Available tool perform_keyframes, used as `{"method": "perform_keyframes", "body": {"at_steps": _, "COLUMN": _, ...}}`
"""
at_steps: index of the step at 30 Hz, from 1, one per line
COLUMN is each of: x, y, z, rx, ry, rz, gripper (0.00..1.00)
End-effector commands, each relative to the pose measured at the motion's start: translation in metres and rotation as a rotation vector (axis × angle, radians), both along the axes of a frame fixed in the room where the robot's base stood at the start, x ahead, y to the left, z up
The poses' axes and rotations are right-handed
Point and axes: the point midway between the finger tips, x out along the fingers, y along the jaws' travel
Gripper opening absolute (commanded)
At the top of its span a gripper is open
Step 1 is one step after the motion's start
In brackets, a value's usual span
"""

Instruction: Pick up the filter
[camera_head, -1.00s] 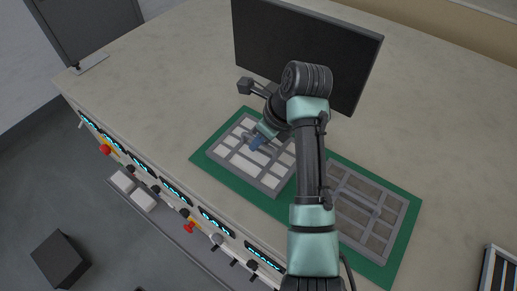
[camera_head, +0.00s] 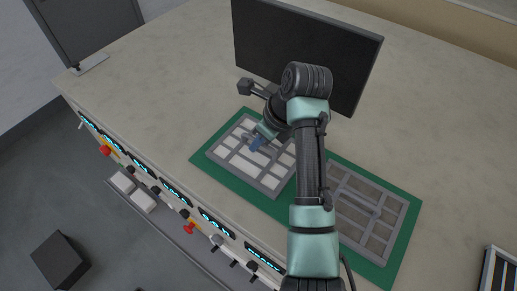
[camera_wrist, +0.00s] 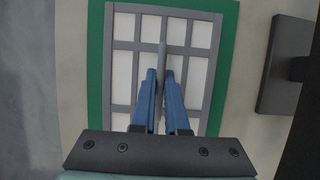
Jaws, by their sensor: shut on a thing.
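The filter (camera_head: 241,166) is a grey-framed grid with white panels, lying on the left part of a green mat. It also fills the middle of the wrist view (camera_wrist: 122,72). My gripper (camera_head: 257,146) is over the filter with its blue fingers down at the bar-like handle along its middle. In the wrist view the fingers (camera_wrist: 160,74) are shut on this bar, one on each side. The filter looks flat on the mat; I see no clear gap under it. My fingers hide part of the bar.
A second grey grid (camera_head: 372,214) with a handle and tan openings lies to the right on the green mat (camera_head: 231,180). A dark monitor (camera_head: 300,48) stands behind. The bench is clear at left. Its front edge has switches and knobs.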

Motion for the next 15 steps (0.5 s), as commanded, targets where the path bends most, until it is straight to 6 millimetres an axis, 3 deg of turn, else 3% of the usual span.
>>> {"method": "perform_keyframes", "body": {"at_steps": 8, "x": 0.002, "y": 0.000, "z": 0.013, "rx": -0.001, "ry": -0.006, "rz": 0.002, "gripper": 0.00}}
{"method": "perform_keyframes", "body": {"at_steps": 15, "x": 0.002, "y": 0.000, "z": 0.061, "rx": -0.002, "ry": -0.007, "rz": 0.001, "gripper": 0.00}}
